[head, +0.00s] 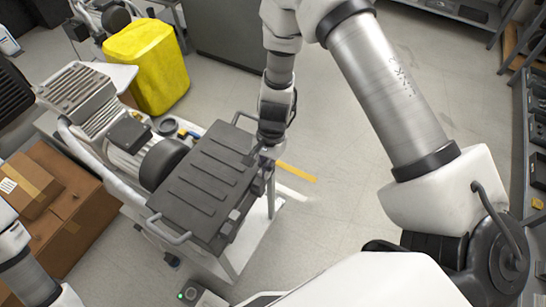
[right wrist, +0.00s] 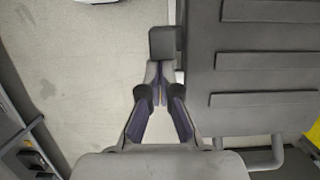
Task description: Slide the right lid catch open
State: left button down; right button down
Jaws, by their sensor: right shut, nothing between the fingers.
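The dark grey ribbed lid (head: 203,180) lies flat and closed on a compressor unit in the head view. It also fills the right of the right wrist view (right wrist: 265,60). A small grey block, apparently the right lid catch (right wrist: 163,42), sits at the lid's edge in the right wrist view. My right gripper (right wrist: 160,78) is shut and empty, its fingertips right at the block's near end; I cannot tell whether they touch. In the head view this gripper (head: 257,153) is at the lid's right edge, partly hiding the catch there. My left gripper is out of view.
Tube handles stand at both ends of the lid, the nearer one (head: 168,228) at lower left. A motor with a black cylinder (head: 163,160) is left of the lid. A yellow bin (head: 150,65) and cardboard boxes (head: 60,205) stand around it.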

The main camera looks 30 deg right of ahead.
jog(key=v, duration=1.2)
jog(key=shift+s+f, duration=0.1)
jog(key=shift+f, duration=0.05)
jog(key=s+f+n+g+h, duration=0.1)
jog(key=s+f+n, duration=0.2)
jog(key=s+f, duration=0.8)
jog(key=s+f+n+g+h, duration=0.15)
jog(key=s+f+n, duration=0.25)
jog(key=s+f, duration=0.75)
jog(key=r+n+t, duration=0.1)
jog(key=w+r+n+t, duration=0.1)
jog(key=n, duration=0.1)
jog(key=w+r+n+t, duration=0.1)
jog(key=t, duration=0.1)
jog(key=shift+d+r+n, duration=0.2)
jog(key=shift+d+n, duration=0.1)
jog(key=shift+d, duration=0.05)
